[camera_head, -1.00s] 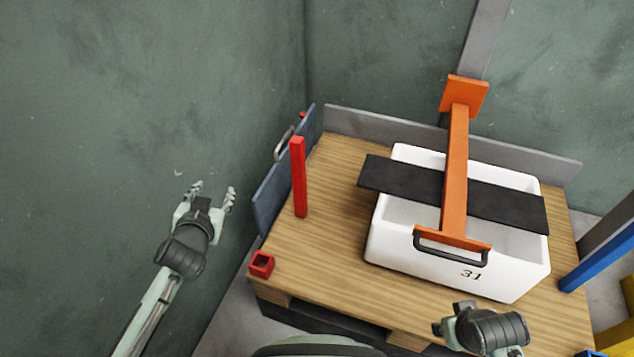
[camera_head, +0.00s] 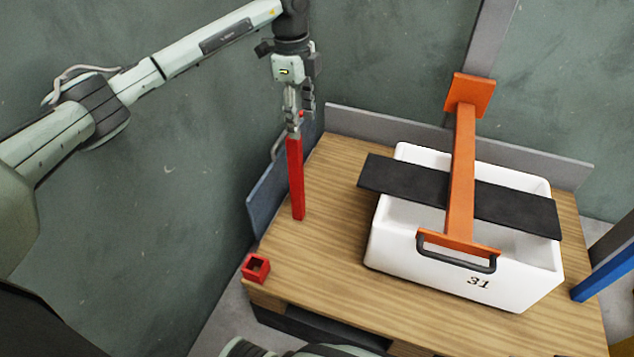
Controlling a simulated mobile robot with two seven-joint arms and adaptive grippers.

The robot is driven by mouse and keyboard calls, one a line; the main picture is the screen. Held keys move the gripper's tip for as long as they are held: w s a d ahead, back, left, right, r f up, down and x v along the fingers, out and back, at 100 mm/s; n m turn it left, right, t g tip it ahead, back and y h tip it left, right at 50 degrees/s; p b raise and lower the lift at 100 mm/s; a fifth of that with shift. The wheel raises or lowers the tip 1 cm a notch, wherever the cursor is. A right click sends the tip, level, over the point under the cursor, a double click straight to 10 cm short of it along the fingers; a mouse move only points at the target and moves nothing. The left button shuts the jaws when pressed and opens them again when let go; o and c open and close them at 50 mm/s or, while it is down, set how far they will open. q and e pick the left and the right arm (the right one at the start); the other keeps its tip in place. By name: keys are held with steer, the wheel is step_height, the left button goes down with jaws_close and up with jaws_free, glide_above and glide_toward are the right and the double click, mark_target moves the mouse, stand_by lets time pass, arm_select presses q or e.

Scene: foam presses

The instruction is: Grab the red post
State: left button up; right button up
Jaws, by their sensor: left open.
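The red post (camera_head: 296,180) stands upright at the left side of the wooden table. My left gripper (camera_head: 298,128) points down at the post's top end, and its fingers cover that end from view. The gripper is open. I cannot tell whether a finger touches the post. My right gripper is not in view.
A small red square socket (camera_head: 256,268) sits at the table's front left corner. A white bin (camera_head: 420,258) marked 31 stands on the table (camera_head: 335,240), with a black board (camera_head: 405,182) and an orange press bar (camera_head: 461,170) across it. A blue panel (camera_head: 268,200) edges the left side.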

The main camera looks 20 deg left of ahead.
mark_target(294, 142)
arm_select(q)
steer(key=shift+a+r+y, duration=0.2)
steer(key=shift+a+y, duration=0.2)
steer(key=shift+a, duration=0.3)
steer(key=shift+a+f, duration=0.15)
steer(key=shift+f, duration=0.15)
steer(key=f, duration=0.7)
steer(key=shift+s+a, duration=0.1)
steer(key=shift+s, duration=0.1)
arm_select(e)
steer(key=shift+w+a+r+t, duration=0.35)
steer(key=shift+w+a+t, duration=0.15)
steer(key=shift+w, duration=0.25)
arm_select(q)
steer(key=shift+c, duration=0.5)
jaws_close()
steer(key=shift+r, duration=0.1)
